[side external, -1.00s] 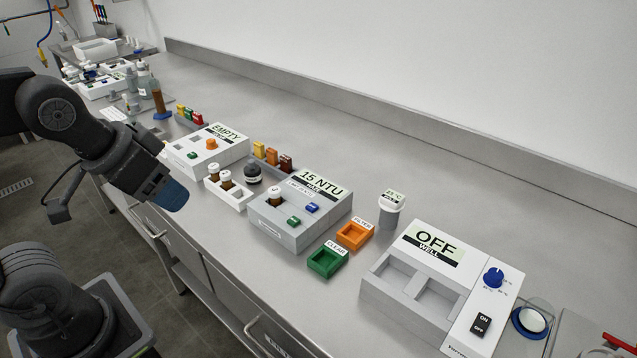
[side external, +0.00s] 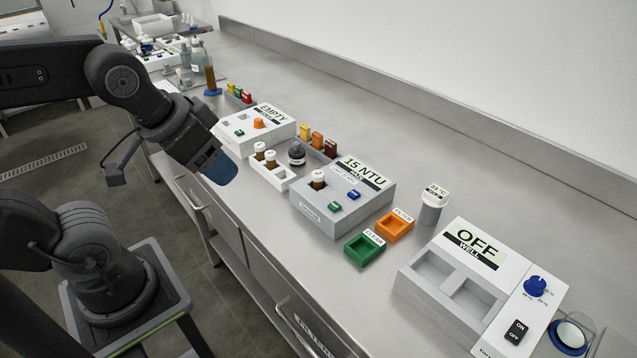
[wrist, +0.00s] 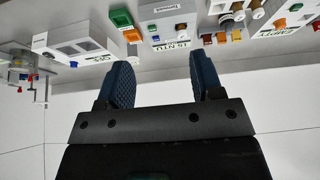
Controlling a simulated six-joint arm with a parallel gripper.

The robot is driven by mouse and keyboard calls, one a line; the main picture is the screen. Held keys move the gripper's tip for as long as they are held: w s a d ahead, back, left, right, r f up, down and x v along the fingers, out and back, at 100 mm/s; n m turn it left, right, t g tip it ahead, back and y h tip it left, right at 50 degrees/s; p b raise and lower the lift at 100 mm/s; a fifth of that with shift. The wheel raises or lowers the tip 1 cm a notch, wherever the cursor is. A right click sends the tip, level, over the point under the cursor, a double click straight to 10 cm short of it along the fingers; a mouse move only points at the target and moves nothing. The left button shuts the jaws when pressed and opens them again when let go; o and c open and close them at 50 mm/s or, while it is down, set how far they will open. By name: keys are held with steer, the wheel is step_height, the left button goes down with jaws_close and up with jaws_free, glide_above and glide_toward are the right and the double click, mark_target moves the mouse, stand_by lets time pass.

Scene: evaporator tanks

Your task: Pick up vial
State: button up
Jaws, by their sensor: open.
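Amber vials with white caps stand upright in the side view. Two vials (side external: 271,160) are in a small white rack (side external: 284,183), and one vial (side external: 318,180) is in the grey block labelled 15 NTU (side external: 358,209). My gripper (side external: 221,169) has blue fingers and hangs left of the white rack, near the bench's front edge, apart from the vials. In the wrist view my gripper (wrist: 162,70) is open with nothing between its fingers.
A white block labelled EMPTY (side external: 253,138) stands behind the rack. A dark round-topped item (side external: 297,153) is beside the rack. Green (side external: 364,252) and orange (side external: 395,230) trays and the OFF well unit (side external: 430,272) stand to the right. The bench's back strip is clear.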

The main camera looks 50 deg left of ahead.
steer(key=m+g+y, duration=0.1)
steer(key=m+g, duration=0.4)
steer(key=m, duration=2)
glide_above(318, 174)
steer(key=s, duration=0.1)
step_height(318, 174, down, 4)
steer(key=f, duration=0.8)
steer(key=shift+w+f, duration=0.45)
steer(key=shift+f, duration=1.15)
steer(key=shift+w+f, duration=0.1)
steer(key=shift+f, duration=1.2)
steer(key=shift+c, duration=0.3)
